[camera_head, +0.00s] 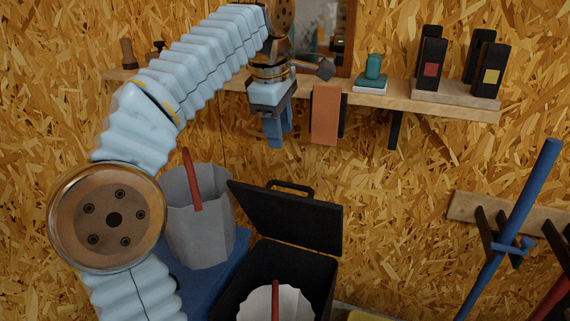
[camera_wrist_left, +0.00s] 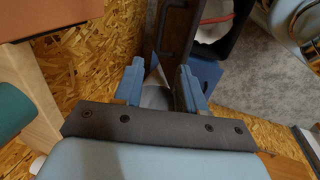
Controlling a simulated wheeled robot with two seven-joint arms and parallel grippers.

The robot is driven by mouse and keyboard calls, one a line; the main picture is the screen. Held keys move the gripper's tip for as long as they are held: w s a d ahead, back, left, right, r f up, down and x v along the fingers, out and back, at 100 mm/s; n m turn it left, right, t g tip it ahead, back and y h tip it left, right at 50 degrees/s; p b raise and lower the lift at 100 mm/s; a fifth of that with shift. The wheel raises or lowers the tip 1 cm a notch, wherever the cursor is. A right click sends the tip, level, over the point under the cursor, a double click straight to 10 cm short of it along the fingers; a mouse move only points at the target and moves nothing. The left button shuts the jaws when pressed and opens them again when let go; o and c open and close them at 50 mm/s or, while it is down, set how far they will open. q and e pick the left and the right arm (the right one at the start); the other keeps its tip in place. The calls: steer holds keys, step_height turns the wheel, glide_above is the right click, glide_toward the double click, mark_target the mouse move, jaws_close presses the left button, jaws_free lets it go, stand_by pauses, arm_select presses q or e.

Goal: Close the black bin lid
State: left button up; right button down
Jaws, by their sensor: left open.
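The black bin (camera_head: 318,275) stands at the lower middle of the head view. Its lid (camera_head: 290,218) is raised, leaning back, with a handle (camera_head: 290,187) on its upper edge. My left gripper (camera_head: 278,132) is open and empty, above the lid's upper edge, with its fingers pointing down. In the left wrist view the gripper (camera_wrist_left: 160,90) shows both blue fingers apart. The dark lid (camera_wrist_left: 182,35) and its handle (camera_wrist_left: 164,30) lie beyond the fingertips there. I cannot tell any contact. My right gripper is out of view.
A white container (camera_head: 262,304) with a red piece sits inside the bin. A grey bin (camera_head: 205,230) with a red piece stands left on a blue base. A shelf (camera_head: 415,98) with an orange cloth (camera_head: 326,115) is above right. A blue pole (camera_head: 520,215) is at right.

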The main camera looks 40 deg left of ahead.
mark_target(288, 183)
arm_select(q)
steer(key=b+x, duration=0.3)
steer(key=x, duration=1)
steer(key=shift+f, duration=0.35)
jaws_close()
